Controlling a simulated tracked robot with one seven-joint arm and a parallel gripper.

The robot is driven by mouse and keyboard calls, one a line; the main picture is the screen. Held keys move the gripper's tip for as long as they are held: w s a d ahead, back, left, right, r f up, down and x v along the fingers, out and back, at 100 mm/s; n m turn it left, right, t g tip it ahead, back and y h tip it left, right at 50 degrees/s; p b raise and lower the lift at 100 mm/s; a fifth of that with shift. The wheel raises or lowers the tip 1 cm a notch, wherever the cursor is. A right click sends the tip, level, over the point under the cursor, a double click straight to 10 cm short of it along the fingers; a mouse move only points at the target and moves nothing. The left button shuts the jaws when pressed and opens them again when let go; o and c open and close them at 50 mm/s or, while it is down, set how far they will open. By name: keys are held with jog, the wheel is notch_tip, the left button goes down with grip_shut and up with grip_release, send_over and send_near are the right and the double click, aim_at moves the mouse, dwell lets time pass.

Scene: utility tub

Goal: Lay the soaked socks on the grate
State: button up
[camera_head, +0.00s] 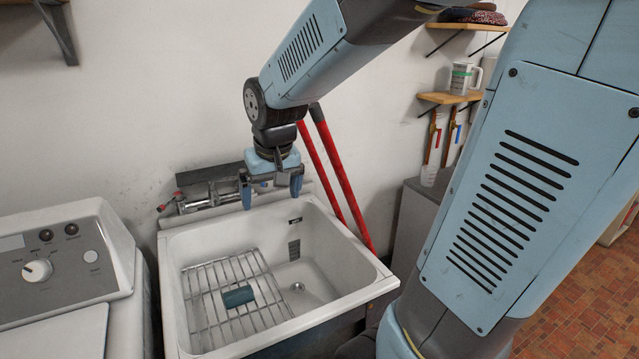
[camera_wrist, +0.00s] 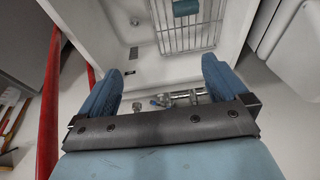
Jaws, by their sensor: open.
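A metal wire grate (camera_head: 208,298) lies in the left part of the white utility tub (camera_head: 385,278). One dark teal rolled bundle (camera_head: 238,296), apparently a sock, rests on the grate. It also shows at the top of the wrist view (camera_wrist: 186,7), on the grate bars (camera_wrist: 186,40). No other sock shows in either view. My gripper (camera_head: 271,196) is open and empty, pointing down above the tub's back edge near the faucet. Its two blue fingers (camera_wrist: 164,88) stand wide apart in the wrist view, with faucet parts between them.
The faucet pipes (camera_head: 200,197) run along the wall behind the tub. Red handles (camera_head: 345,180) lean at the tub's back right. A washing machine (camera_head: 70,260) stands at the left. The tub's right floor, by the drain (camera_head: 298,287), is bare.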

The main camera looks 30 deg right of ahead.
jog(key=s+d+r+t, duration=0.1)
jog(key=s+d+r, duration=0.1)
jog(key=s, duration=0.4)
jog(key=s+d+r+t, duration=0.1)
jog(key=s+d+r, duration=0.1)
jog(key=s+r, duration=0.3)
jog(key=shift+s, duration=1.25)
jog(key=shift+d+r, duration=0.1)
